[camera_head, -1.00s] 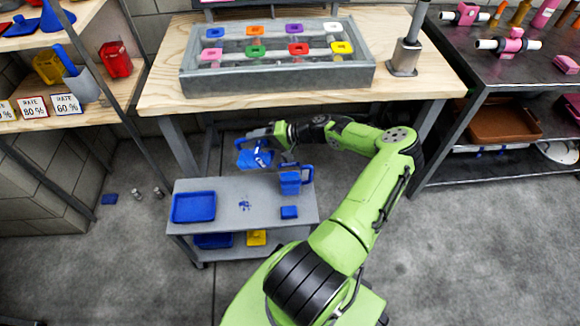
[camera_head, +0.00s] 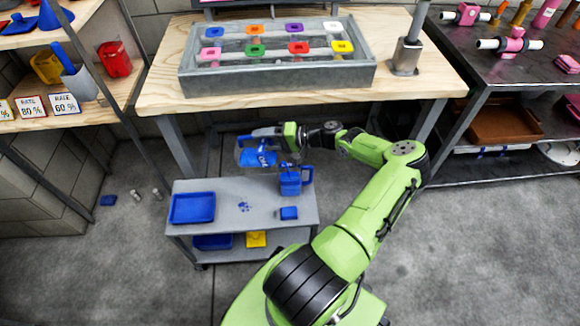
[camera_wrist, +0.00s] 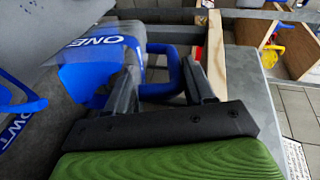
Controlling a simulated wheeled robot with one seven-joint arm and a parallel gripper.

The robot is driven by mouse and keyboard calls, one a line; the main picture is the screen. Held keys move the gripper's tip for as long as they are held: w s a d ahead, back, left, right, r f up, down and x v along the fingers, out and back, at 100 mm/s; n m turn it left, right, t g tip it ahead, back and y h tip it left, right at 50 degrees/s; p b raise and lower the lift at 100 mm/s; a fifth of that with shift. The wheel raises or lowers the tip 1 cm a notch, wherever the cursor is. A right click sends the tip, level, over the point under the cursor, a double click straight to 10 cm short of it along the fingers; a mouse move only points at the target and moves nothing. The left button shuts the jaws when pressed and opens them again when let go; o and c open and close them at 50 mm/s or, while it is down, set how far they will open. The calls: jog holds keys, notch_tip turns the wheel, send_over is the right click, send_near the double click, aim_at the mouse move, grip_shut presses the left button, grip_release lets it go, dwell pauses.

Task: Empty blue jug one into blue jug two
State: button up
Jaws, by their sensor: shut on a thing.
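Blue jug one (camera_head: 258,158), labelled ONE, is held in the air above the left-middle of the cart. In the wrist view jug one (camera_wrist: 100,50) is tilted, with blue and grey, glassy-looking parts. My gripper (camera_head: 284,143) is shut on its blue handle; the wrist view shows my gripper's fingers (camera_wrist: 163,82) around this handle. Blue jug two (camera_head: 290,183) stands on the cart's right part, below and right of jug one. Part of jug two (camera_wrist: 15,110), with its TWO label, shows at the wrist view's left edge. I cannot tell whether anything flows out.
The grey cart (camera_head: 225,238) carries a blue tray (camera_head: 192,208), blue marks (camera_head: 244,207) and a small blue block (camera_head: 289,213). A wooden table (camera_head: 275,103) with a grey trough (camera_head: 275,78) stands behind. Shelves stand left and right.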

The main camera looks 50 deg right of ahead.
jog(key=shift+s+d+r+t+y+b, duration=0.15)
jog(key=shift+s+d+t+b, duration=0.1)
jog(key=shift+s, duration=0.25)
jog(key=shift+s+d+r+t+y+b, duration=0.15)
jog(key=shift+s+d+t, duration=0.1)
jog(key=shift+s, duration=0.25)
dwell(0.5)
jog(key=shift+s+d+r+t+y, duration=0.15)
jog(key=shift+s+d+t+y, duration=0.1)
jog(key=shift+s+t, duration=0.25)
jog(key=shift+s+d+r+t+y, duration=0.15)
jog(key=shift+s+d+t+y, duration=0.1)
jog(key=shift+s+t, duration=0.25)
dwell(0.8)
jog(key=shift+s+d+t+y, duration=0.35)
jog(key=shift+s+t, duration=0.2)
jog(key=shift+t, duration=0.1)
jog(key=shift+s+d+t+y, duration=0.2)
jog(key=shift+s+t+y, duration=0.15)
jog(key=shift+s+t, duration=0.25)
jog(key=shift+r, duration=0.1)
dwell(0.9)
